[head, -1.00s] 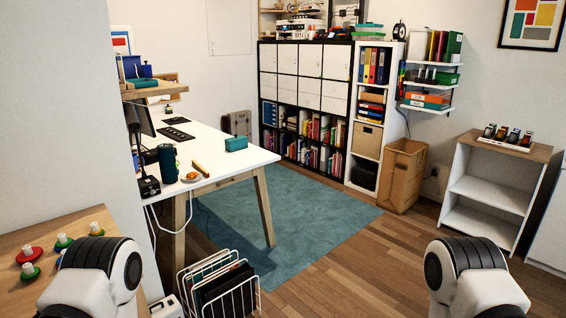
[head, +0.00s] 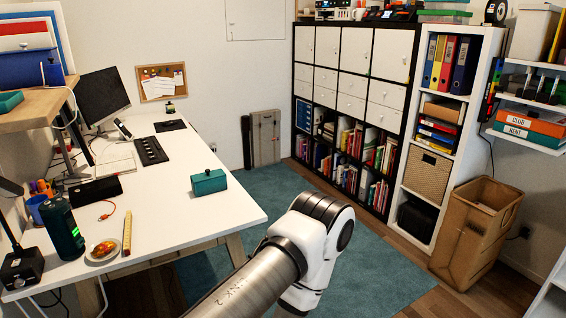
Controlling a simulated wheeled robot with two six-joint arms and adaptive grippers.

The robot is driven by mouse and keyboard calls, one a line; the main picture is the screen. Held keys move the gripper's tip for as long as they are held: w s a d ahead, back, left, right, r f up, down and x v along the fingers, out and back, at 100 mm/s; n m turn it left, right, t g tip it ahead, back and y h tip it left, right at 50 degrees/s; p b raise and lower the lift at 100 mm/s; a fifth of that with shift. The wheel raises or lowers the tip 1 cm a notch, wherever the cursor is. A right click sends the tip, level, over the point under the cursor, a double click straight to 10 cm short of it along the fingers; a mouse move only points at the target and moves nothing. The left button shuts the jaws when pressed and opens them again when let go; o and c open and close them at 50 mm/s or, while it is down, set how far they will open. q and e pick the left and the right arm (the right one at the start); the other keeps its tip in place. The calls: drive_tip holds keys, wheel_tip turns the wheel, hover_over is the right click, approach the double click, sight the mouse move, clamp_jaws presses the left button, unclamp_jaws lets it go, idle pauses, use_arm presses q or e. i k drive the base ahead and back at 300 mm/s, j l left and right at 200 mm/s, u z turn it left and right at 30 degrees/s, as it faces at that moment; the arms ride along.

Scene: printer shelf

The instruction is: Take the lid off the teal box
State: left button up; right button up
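A small teal box (head: 208,183) stands on the white desk (head: 185,213), near its right edge. Its lid appears to be on, and a small knob shows above it. No gripper of mine shows in the head view. Only part of one of my arms is visible at the bottom middle, in front of the rug and apart from the box. I cannot tell whether either gripper is open or shut.
A cardboard bin (head: 474,232) stands right. The desk around the box is clear.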

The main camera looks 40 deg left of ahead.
sight(208, 175)
drive_tip(key=i+u, duration=0.25)
drive_tip(key=i, duration=0.15)
drive_tip(key=i+l+u, duration=0.25)
drive_tip(key=i, duration=0.15)
drive_tip(key=i+l+u, duration=0.1)
drive_tip(key=i+u, duration=0.15)
drive_tip(key=i, duration=0.15)
